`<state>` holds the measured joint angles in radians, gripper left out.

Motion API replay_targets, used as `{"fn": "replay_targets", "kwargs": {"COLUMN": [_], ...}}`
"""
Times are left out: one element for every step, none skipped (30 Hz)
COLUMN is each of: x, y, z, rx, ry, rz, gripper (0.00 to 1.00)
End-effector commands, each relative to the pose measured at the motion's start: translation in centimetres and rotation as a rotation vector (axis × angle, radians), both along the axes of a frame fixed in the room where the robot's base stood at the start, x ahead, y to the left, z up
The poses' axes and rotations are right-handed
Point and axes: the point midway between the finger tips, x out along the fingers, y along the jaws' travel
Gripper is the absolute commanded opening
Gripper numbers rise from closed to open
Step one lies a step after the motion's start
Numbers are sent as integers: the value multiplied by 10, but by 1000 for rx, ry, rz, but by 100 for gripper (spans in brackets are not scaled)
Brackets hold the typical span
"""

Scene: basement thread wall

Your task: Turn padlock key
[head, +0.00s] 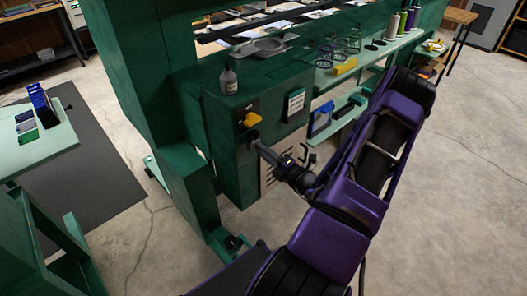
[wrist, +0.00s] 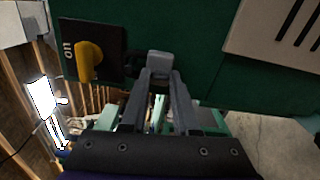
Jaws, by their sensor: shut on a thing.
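The padlock (wrist: 160,63) shows in the wrist view as a small grey block against the green cabinet front, with a dark loop at its left. My gripper (wrist: 163,84) is right at it, with its two grey fingers close together just below the block. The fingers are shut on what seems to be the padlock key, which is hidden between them. In the head view my gripper (head: 257,147) reaches the cabinet front below the yellow switch, and the padlock is too small and dark to make out.
A yellow rotary switch (wrist: 88,62) on a black plate sits close left of the padlock. The green cabinet (head: 228,140) carries a grey bottle (head: 228,80) on top. A pale label (head: 295,104) and vent slots are nearby. Open concrete floor lies at the right.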

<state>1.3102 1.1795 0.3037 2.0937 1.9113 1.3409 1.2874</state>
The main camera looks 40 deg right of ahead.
Motion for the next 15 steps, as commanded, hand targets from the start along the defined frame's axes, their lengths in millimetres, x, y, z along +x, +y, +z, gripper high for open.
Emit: {"fn": "replay_targets", "kwargs": {"x": [-1,-1,-1,-1,-1,-1,-1,-1,0,0,0,0,0,0,0], "y": [2,2,2,2,2,1,1,1,1,1,1,1,1,1,1], "z": [-1,-1,-1,-1,-1,-1,-1,-1,-1,-1,-1,-1,-1,0,0], "rx": [2,2,2,2,2,1,1,1,1,0,0,0,0,0,-1], "ry": [3,3,3,3,3,3,3,2,2,2,2,1,1,1,1], "rz": [3,3,3,3,3,3,3,2,2,2,2,2,1,1,1], "gripper": [0,0,0,0,34,41,47,52,59,60,60,60,60,60,60]}}
